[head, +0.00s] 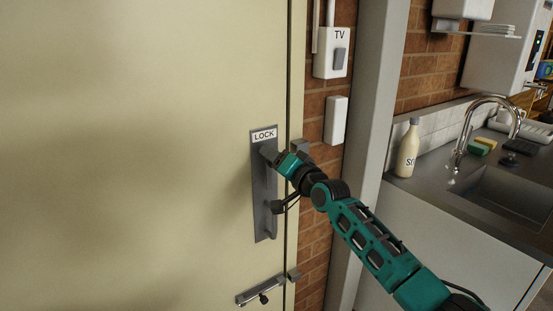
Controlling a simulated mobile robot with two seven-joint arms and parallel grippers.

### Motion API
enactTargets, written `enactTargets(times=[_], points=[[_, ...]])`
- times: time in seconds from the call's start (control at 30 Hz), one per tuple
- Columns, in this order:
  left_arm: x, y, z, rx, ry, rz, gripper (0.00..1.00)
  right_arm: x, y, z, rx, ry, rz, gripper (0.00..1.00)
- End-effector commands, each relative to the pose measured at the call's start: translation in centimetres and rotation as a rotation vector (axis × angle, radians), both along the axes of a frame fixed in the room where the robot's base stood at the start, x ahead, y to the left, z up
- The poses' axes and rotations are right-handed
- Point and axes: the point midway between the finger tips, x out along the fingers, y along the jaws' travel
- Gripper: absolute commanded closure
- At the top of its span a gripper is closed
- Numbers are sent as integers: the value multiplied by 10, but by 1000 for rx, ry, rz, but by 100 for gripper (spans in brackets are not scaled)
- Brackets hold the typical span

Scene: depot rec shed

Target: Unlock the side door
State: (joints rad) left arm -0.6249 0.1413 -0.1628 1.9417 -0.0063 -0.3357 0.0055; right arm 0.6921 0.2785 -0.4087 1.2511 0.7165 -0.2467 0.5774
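The side door (140,160) is cream and fills the left of the head view; it looks shut against its frame. A grey lock plate (257,180) with a "LOCK" label (264,134) is on its right edge, with a long upright handle (272,205). My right gripper (272,157) is at the upper part of the plate, just below the label. Its fingers and whatever they touch there are mostly hidden. A grey bolt (262,290) with a dark knob is lower on the door. My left gripper is out of view.
On the brick wall right of the door are a "TV" switch (333,52) and a blank white box (335,120). Further right, a counter (425,180) holds a soap bottle (408,150), a tap (468,125) and a sink (510,195).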

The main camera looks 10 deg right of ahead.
Motion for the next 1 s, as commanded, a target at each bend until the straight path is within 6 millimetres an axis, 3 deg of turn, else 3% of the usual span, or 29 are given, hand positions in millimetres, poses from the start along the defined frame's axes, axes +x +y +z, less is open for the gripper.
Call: enactTargets(times=[0.2, 0.57, 0.77, 1.0], points=[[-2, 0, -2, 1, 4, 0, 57, -1, 5, -5, -3, 11, 9, 30], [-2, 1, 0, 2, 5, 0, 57, -6, 1, -4, -6, 8, 5, 30], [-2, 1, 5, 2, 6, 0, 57, -29, -8, -3, -7, 7, 4, 30], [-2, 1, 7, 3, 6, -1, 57, -70, -22, -4, -6, 8, 6, 30]])
